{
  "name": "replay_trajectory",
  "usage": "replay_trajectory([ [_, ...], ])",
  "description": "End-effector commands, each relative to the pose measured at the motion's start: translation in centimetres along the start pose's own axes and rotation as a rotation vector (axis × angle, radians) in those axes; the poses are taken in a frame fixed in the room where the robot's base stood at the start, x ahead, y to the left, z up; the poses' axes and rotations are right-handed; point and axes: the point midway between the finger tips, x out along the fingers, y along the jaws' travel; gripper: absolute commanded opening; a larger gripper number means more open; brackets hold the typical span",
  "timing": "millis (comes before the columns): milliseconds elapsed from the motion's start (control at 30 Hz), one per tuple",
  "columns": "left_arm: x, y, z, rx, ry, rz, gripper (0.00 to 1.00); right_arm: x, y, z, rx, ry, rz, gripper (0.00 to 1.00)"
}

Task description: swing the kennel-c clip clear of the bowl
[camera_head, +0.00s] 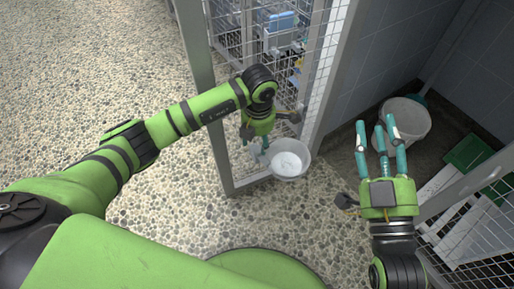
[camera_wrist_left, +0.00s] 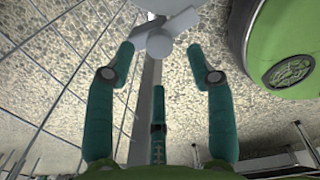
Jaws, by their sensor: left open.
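A pale bowl (camera_head: 290,158) with white contents is held at the lower edge of the mesh kennel gate. A small light-grey clip (camera_head: 258,154) shows just left of the bowl, partly hidden by my left gripper (camera_head: 254,145). In the left wrist view, the clip (camera_wrist_left: 160,42) has a rounded knob and flat arms. It lies just beyond and between the open fingertips of my left gripper (camera_wrist_left: 160,62), and I see no grip on it. My right gripper (camera_head: 378,130) is open with fingers spread, in front of the kennel opening at the right, holding nothing visible.
The gate's grey post (camera_head: 198,80) and wire mesh (camera_head: 318,60) stand close to my left gripper. A pale bucket (camera_head: 408,118), a green board (camera_head: 468,152) and white slats (camera_head: 470,225) are at the right. Pebbled floor (camera_head: 90,60) is clear at the left.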

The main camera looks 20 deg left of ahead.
Motion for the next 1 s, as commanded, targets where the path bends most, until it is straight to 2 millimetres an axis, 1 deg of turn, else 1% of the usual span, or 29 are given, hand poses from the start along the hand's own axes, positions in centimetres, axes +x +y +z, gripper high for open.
replay_trajectory([
  [33,0.8,-0.1,0.0,0.0,0.001,-0.002,0.55,-0.1,-0.3,-0.8,-0.001,0.053,-0.006,0.4],
  [200,2.5,-0.1,0.0,0.0,-0.001,-0.003,0.55,-0.6,-1.1,-4.3,-0.001,0.235,-0.026,0.4],
  [300,3.3,-0.1,0.0,0.0,0.0,-0.003,0.55,-1.1,-1.5,-5.9,0.0,0.322,-0.035,0.4],
  [400,3.8,-0.1,0.1,0.0,-0.001,-0.003,0.55,-1.6,-1.8,-7.1,0.002,0.388,-0.042,0.4],
  [500,4.1,-0.1,0.1,0.001,-0.002,-0.003,0.55,-1.9,-1.9,-7.9,0.004,0.43,-0.046,0.4],
  [600,4.2,-0.1,0.1,0.001,-0.002,-0.002,0.55,-2.1,-2.0,-8.3,0.004,0.45,-0.049,0.4],
  [867,4.3,-0.1,0.1,0.001,-0.002,-0.003,0.55,-2.1,-2.0,-8.4,0.004,0.456,-0.049,0.4],
  [900,4.3,-0.1,0.1,0.001,-0.002,-0.003,0.39,-2.1,-2.0,-8.4,0.004,0.456,-0.049,0.4],
  [967,4.3,-0.1,0.1,0.001,-0.002,-0.003,0.14,-2.1,-2.0,-8.4,0.004,0.455,-0.049,0.4],
  [1000,4.3,-0.1,0.1,0.001,-0.002,-0.003,0.0,-2.1,-2.0,-8.4,0.004,0.455,-0.049,0.4],
])
